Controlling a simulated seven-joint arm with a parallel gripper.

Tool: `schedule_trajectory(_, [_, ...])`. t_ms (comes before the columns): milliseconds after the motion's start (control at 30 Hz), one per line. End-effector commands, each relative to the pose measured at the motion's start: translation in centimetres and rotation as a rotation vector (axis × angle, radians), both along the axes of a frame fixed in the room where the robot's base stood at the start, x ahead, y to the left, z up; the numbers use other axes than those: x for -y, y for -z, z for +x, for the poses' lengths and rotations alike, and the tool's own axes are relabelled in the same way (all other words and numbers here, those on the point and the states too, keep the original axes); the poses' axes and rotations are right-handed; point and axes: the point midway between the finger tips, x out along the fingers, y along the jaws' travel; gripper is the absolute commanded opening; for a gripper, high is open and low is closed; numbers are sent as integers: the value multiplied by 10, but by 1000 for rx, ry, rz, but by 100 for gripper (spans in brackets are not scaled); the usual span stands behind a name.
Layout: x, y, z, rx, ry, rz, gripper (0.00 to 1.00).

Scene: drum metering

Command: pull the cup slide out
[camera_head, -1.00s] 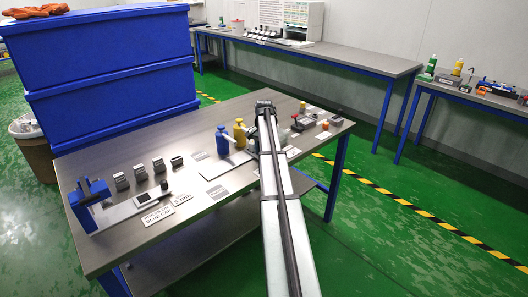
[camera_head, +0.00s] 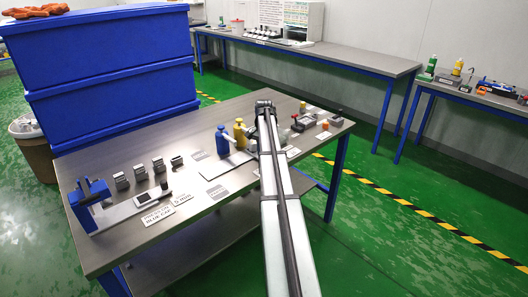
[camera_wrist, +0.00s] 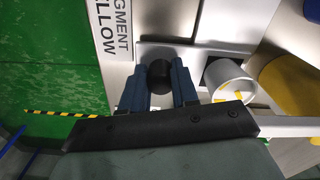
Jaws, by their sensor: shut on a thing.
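In the wrist view my gripper (camera_wrist: 159,88) has its two blue fingers on either side of a round black knob (camera_wrist: 158,72), shut on it. The knob stands at a flat grey metal piece (camera_wrist: 185,55), which appears to be the cup slide; how far out it sits I cannot tell. A pale cylinder (camera_wrist: 228,80) with yellow marks is right of the fingers. A yellow rounded body (camera_wrist: 288,82) lies farther right. In the head view my arm hides the gripper and the knob.
A sign reading "…GMENT …LLOW" (camera_wrist: 110,28) lies left of the knob. In the head view a blue bottle (camera_head: 222,141) and a yellow bottle (camera_head: 239,133) stand on the bench (camera_head: 120,158). A blue stand (camera_head: 91,193) with a rail is at the left end.

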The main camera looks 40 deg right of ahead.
Motion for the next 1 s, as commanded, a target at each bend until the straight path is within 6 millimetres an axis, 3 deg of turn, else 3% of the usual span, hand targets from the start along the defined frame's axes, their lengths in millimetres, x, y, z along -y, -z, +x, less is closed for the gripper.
schedule_trajectory(267, [-32, 0, -2, 1, -2, 0, 0])
schedule_trajectory(700, [-137, 0, -2, 1, -4, 1, 0])
schedule_trajectory(1000, [-187, 0, -1, 0, -2, 1, 0])
